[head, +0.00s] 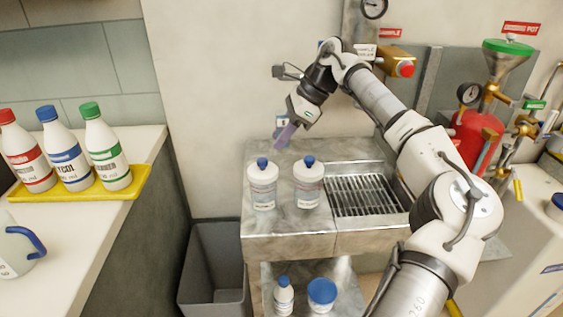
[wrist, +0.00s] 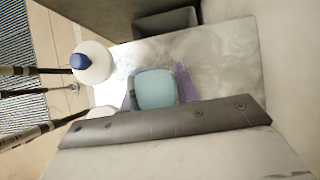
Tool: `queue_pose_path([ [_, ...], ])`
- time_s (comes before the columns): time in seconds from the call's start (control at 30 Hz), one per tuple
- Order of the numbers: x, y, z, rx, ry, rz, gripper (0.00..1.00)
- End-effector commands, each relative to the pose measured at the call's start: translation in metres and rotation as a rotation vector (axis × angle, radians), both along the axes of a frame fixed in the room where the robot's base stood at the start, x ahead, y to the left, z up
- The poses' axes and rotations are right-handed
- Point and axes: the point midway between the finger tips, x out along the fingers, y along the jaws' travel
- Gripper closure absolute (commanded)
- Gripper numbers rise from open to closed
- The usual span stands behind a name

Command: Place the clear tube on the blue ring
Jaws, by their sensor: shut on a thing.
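My gripper (head: 285,137) is over the back left of the steel counter (head: 262,226), pointing down and left. In the wrist view its two purple fingers (wrist: 158,88) stand on either side of a pale blue-green, rounded-square piece (wrist: 155,89). I take this piece for the clear tube, seen end-on; its length is not visible. In the head view the purple fingers mostly hide it. A small blue and white patch (head: 282,120) shows beside the fingers. I cannot tell whether it is the blue ring, which I cannot clearly make out in either view.
Two white bottles with blue caps (head: 262,187) (head: 308,184) stand on the counter in front of my gripper. A drain grate (head: 362,190) is to their right. A grey bin (head: 215,268) stands left of the counter. A yellow tray (head: 85,190) holds three bottles.

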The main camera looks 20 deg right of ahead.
Motion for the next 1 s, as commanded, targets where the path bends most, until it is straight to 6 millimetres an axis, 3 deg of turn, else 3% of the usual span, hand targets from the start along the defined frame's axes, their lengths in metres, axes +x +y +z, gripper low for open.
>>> queue_pose_path([
  [0.2, -0.001, 0.000, -0.042, 0.002, 0.000, -0.001, 0.97],
  [0.63, -0.001, 0.001, -0.087, 0.003, 0.001, -0.001, 0.97],
  [1.0, 0.007, -0.001, -0.095, 0.002, -0.002, 0.000, 0.97],
])
